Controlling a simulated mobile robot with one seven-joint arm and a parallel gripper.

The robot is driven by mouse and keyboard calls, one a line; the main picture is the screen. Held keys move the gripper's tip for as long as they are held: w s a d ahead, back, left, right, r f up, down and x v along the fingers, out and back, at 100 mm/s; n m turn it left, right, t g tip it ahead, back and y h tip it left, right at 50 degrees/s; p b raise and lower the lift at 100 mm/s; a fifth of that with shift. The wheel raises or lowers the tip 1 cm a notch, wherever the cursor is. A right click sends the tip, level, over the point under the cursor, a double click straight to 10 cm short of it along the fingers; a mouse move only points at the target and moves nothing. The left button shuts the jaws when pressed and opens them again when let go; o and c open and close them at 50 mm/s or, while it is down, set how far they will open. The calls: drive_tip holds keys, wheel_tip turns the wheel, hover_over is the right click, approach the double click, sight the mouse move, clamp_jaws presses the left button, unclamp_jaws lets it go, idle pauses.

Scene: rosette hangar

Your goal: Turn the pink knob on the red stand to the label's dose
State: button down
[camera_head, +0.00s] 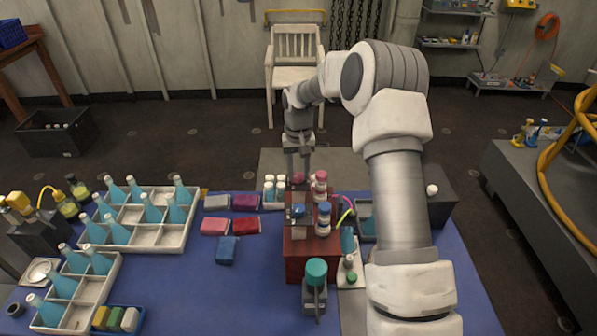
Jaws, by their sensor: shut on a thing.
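The red stand (310,265) is a box on the blue table, right of the middle. The pink knob (298,178) shows at the stand's far side, small and partly covered. My gripper (298,172) points down over it with its fingers shut on it. A blue knob (298,211) sits nearer on the stand, beside bottles with pink (321,178) and blue (324,208) caps. I cannot read a dose label or the knob's setting in this view.
A teal-topped grey device (316,270) stands in front of the stand. Coloured blocks (246,226) lie to its left, with white trays (160,236) of teal bottles farther left. White-capped bottles (269,190) stand close beside the gripper. The table's front middle is clear.

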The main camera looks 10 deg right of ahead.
sight(298, 175)
drive_tip(key=c, duration=0.5)
unclamp_jaws()
wheel_tip(298, 175, up, 18)
drive_tip(key=shift+f, duration=0.25)
drive_tip(key=shift+s+r, duration=0.1)
